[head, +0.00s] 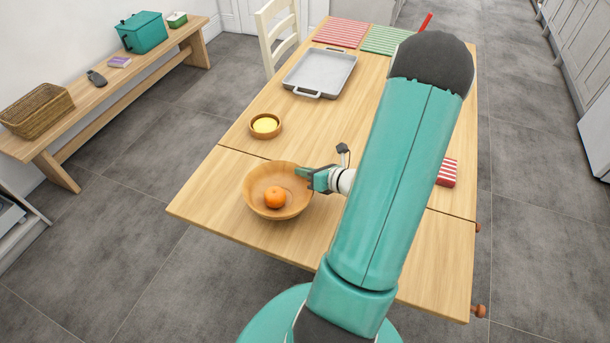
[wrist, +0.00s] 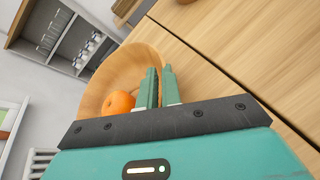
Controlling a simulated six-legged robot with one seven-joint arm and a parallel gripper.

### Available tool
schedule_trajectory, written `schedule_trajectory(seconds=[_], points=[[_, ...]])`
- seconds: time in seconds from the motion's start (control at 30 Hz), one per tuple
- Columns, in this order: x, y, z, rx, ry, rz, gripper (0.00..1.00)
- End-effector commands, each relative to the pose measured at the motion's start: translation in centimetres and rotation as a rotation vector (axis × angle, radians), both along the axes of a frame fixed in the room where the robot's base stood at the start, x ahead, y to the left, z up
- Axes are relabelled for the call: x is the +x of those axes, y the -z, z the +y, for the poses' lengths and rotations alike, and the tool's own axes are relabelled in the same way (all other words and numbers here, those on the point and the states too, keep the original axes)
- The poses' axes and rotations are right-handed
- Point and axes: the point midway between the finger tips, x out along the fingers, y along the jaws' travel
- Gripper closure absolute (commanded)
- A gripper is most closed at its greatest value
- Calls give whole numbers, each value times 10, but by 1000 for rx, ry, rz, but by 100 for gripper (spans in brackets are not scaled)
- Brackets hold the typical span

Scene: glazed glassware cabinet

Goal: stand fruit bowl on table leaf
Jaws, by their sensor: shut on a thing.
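The fruit bowl (head: 259,203) is a wide wooden bowl with an orange (head: 275,197) inside. It appears upright over the table leaf (head: 220,205), the near part of the wooden table, close to the seam. I cannot tell whether its base touches the leaf. My gripper (head: 304,173) is shut on the bowl's right rim in the head view. In the wrist view the two green fingers of my gripper (wrist: 160,72) pinch the wall of the bowl (wrist: 125,68), and the orange (wrist: 118,102) sits beside them. The bowl's underside is hidden.
A small bowl with yellow contents (head: 265,124) stands just beyond the seam. A grey tray (head: 320,72) lies farther back. A red striped cloth (head: 446,172) is right of my arm. The leaf's front left is clear. A bench (head: 110,88) stands left.

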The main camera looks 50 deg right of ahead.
Motion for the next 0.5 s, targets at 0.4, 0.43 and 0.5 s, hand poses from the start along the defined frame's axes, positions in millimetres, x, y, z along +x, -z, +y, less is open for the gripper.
schedule_trajectory(seconds=[0.4,0.43,0.5], points=[[0,17,0,0,0,-2,100],[0,18,0,0,0,-2,100],[0,20,0,1,0,-2,100]])
